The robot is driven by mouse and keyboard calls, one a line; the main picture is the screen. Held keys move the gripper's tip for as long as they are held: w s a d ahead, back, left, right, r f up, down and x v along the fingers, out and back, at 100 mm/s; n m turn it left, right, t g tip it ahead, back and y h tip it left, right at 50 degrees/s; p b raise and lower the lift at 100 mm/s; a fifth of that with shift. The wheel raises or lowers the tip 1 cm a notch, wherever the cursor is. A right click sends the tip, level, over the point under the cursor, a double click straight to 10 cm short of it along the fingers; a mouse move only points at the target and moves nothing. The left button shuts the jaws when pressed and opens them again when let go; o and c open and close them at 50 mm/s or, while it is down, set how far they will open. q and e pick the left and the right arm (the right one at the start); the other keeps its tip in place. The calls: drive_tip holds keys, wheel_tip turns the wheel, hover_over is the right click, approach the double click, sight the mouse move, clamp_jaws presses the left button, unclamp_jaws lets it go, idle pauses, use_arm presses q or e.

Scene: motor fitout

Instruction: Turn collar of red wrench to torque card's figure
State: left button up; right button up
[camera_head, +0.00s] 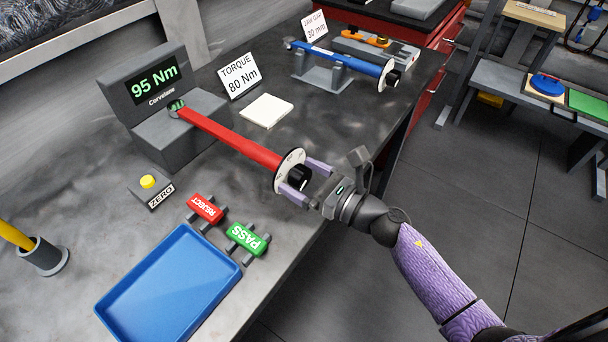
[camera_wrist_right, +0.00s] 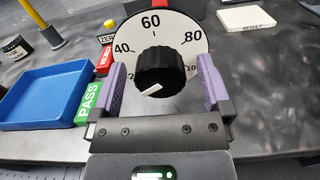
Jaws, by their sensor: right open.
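The red wrench (camera_head: 232,139) lies with its far end in the grey tester (camera_head: 170,130), whose display reads 95 Nm. Its near end carries a white dial (camera_head: 287,160) and a black collar knob (camera_head: 298,178). The wrist view shows the knob (camera_wrist_right: 163,70) before dial figures 40, 60 and 80; its white mark points to the lower left. The torque card (camera_head: 239,75) reads 80 Nm. My right gripper (camera_head: 294,177) is open, its purple fingers on either side of the knob, with a small gap showing on each side. My left gripper is out of view.
A blue tray (camera_head: 236,272), red REJECT block (camera_head: 204,209), green PASS block (camera_head: 247,239) and yellow ZERO button (camera_head: 148,181) lie left of the right arm. A white pad (camera_head: 266,110) lies behind the red wrench. A blue wrench (camera_head: 345,60) rests on a stand farther back.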

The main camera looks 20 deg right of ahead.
drive_tip(key=c, duration=1.3)
